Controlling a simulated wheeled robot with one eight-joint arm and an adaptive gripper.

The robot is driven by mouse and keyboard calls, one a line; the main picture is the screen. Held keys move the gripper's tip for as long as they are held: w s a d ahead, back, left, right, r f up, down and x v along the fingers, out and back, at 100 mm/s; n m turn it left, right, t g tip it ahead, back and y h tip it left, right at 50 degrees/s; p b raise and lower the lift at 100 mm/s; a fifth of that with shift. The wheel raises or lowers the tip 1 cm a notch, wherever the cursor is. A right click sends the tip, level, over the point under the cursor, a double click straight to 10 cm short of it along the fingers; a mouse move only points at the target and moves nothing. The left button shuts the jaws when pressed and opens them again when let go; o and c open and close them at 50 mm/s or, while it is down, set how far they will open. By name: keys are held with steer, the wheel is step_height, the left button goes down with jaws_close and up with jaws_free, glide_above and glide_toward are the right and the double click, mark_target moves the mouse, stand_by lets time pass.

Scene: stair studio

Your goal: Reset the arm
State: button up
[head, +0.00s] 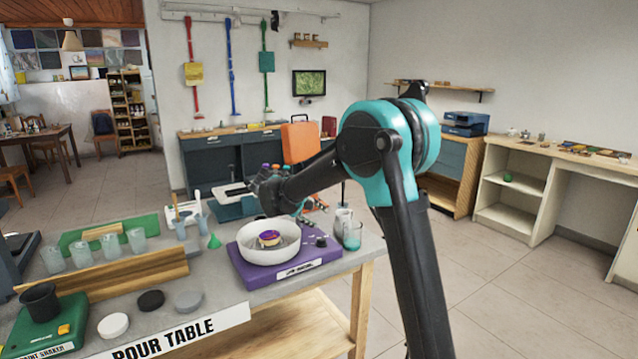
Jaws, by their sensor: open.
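My arm reaches in from the right, its teal elbow high and its dark forearm sloping down to the left. My gripper (268,195) is at the end of the forearm, over the back of the pour table (222,288). It is open, and I see nothing held in it. It is small and dark here, and its fingertips are hard to make out. Below it, a white bowl (255,252) stands on a purple device (247,277), with a small purple and yellow round thing (269,238) in it. The gripper looks apart from the bowl.
Several cups (82,254), a wooden block (120,277), a green paint shaker (50,335) with a black cup (40,302), and round lids (151,301) crowd the table's left. Glasses (352,236) stand near its right corner. The floor at right is clear.

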steer(key=s+d+f+m+g+y, duration=0.1)
steer(key=s+d+f+m+y, duration=0.15)
steer(key=s+d, duration=0.55)
steer(key=s+d+f+m+g+y, duration=0.1)
steer(key=s+d+f, duration=0.2)
steer(key=s+d, duration=0.45)
steer(key=s+d+f+m+y, duration=0.2)
steer(key=s+f, duration=0.3)
steer(key=s, duration=0.5)
steer(key=s+d+f+m+y, duration=0.1)
steer(key=s+f, duration=0.3)
steer(key=s, duration=0.6)
steer(key=shift+s+d+f+m+y, duration=0.35)
steer(key=shift+s+d+f, duration=0.05)
steer(key=shift+d, duration=0.35)
